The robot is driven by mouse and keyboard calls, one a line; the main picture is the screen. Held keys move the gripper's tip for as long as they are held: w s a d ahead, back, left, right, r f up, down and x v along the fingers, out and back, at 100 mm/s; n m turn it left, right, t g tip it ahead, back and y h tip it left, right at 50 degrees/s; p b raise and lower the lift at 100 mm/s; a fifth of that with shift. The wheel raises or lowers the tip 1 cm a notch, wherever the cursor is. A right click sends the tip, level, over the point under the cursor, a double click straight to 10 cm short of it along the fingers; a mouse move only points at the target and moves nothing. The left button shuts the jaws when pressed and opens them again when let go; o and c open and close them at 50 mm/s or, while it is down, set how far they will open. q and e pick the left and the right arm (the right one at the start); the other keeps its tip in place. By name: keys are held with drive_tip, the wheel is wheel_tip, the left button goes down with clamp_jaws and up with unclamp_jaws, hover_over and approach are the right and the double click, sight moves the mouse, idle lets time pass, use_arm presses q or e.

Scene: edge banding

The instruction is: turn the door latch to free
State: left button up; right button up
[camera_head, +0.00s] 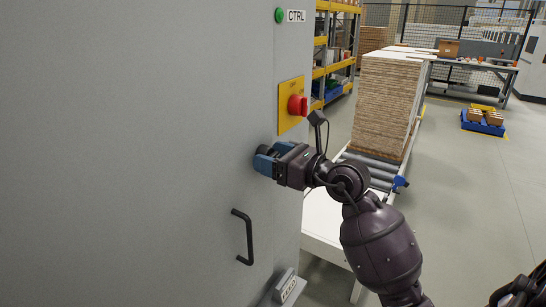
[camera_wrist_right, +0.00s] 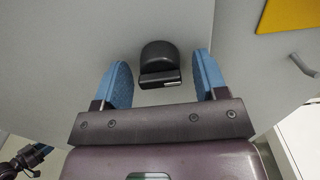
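The door latch (camera_wrist_right: 159,63) is a black round knob with a flat bar, on the grey cabinet door. In the right wrist view it sits between and just ahead of the two blue fingertips of my right gripper (camera_wrist_right: 161,82). The fingers are open, with a gap on each side of the latch. In the head view my right gripper (camera_head: 264,160) is up against the grey door (camera_head: 150,150), and a dark bit of the latch shows beside the fingers. The rest of it is hidden there.
A black door handle (camera_head: 246,237) sits below the latch. A red switch (camera_head: 297,105) on a yellow plate (camera_head: 290,92) and a green button (camera_head: 279,15) are above. A stack of boards (camera_head: 385,105) stands on a roller conveyor (camera_head: 372,170) behind my right arm.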

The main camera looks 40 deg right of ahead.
drive_tip(key=shift+s, duration=0.1)
drive_tip(key=b+v, duration=0.2)
drive_tip(key=v, duration=0.8)
drive_tip(key=shift+s+d, duration=0.2)
drive_tip(key=shift+s, duration=0.1)
idle(0.3)
